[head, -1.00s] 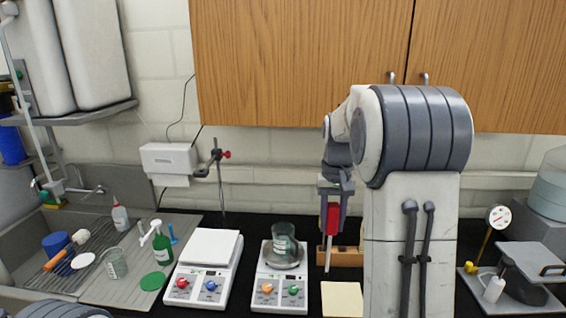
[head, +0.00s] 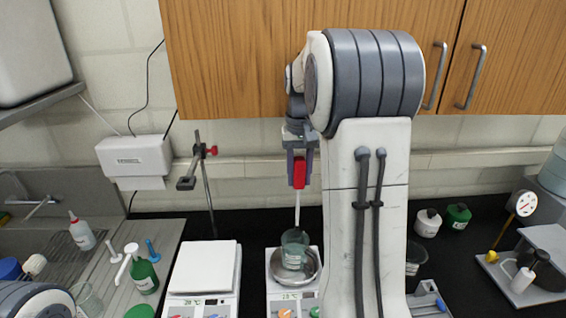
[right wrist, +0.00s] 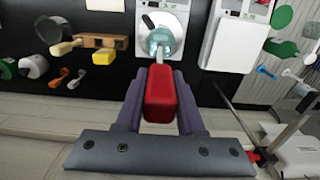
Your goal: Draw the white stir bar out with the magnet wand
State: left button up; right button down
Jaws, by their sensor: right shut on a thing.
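My right gripper (head: 299,168) is shut on the red handle of the magnet wand (head: 299,174). The wand's pale shaft points down, and its lower end is at the mouth of a glass beaker (head: 294,247). I cannot tell how far it reaches inside. The beaker stands on the round metal plate (head: 310,266) of a stirrer. The right wrist view shows the red handle (right wrist: 159,95) between the two fingers, with the beaker (right wrist: 160,40) beyond it. I cannot make out the white stir bar. My left gripper is not in view.
A second stirrer with a square white plate (head: 204,266) stands to the left. A clamp stand (head: 207,190) rises behind it. A green bottle (head: 142,274) stands further left. White and green bottles (head: 457,216) and a gauge stand (head: 505,235) are at right.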

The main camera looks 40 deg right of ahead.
jog(key=shift+w+f, duration=0.15)
jog(key=shift+w, duration=0.3)
jog(key=shift+s+f+b, duration=0.15)
jog(key=shift+f+b, duration=0.15)
jog(key=shift+b, duration=0.15)
jog(key=shift+d+f, duration=0.1)
jog(key=shift+f, duration=0.2)
jog(key=shift+f+b, duration=0.85)
jog(key=shift+b, duration=0.2)
pick_arm(q)
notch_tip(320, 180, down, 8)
jog(key=b, duration=0.5)
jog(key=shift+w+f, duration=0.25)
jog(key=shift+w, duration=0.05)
pick_arm(e)
jog(key=shift+f, duration=4.1)
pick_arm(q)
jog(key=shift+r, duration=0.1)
pick_arm(e)
jog(key=shift+r, duration=0.15)
jog(key=shift+r+p, duration=6.05)
jog(key=shift+r, duration=0.65)
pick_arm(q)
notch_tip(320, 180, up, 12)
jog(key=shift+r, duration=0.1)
pick_arm(e)
jog(key=shift+f, duration=0.1)
